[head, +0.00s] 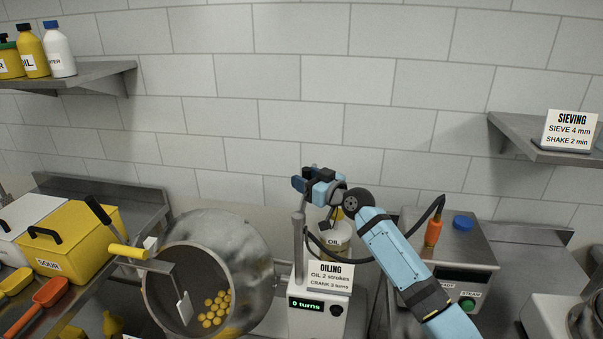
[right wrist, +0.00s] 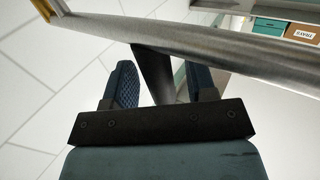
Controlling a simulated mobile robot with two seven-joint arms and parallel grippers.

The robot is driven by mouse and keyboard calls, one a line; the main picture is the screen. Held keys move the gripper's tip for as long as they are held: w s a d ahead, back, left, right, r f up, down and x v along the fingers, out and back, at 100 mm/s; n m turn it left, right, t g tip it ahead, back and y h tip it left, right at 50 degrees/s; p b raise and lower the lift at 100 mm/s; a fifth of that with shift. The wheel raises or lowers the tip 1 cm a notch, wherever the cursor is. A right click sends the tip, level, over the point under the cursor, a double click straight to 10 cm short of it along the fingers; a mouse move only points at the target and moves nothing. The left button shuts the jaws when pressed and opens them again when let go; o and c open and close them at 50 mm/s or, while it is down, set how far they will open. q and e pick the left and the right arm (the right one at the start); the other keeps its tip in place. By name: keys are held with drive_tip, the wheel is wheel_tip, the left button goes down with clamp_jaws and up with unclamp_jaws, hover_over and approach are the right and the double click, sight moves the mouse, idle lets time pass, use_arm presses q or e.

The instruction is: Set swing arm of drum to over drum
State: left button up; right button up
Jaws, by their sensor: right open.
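The drum (head: 255,262) is a grey metal bowl, tilted with its mouth to the front left, with several yellow gummies (head: 213,310) inside. A grey upright post (head: 298,255) stands right of it at the control box; its top is near my right gripper (head: 303,184). An OIL bottle (head: 338,240) stands behind the box, partly hidden by my right arm. In the right wrist view my right gripper (right wrist: 162,85) is open, and a metal bar (right wrist: 190,45) crosses beyond its fingers. A dark flat piece (right wrist: 152,72) shows between the fingers. My left gripper is not in view.
The control box (head: 318,322) reads 0 turns and carries an OILING sign (head: 330,275). A steam unit (head: 460,255) stands right. Wall shelves hang on both sides.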

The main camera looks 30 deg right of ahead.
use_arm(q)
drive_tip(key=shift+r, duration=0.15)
use_arm(e)
drive_tip(key=shift+x, duration=0.9)
drive_tip(key=shift+c, duration=0.5)
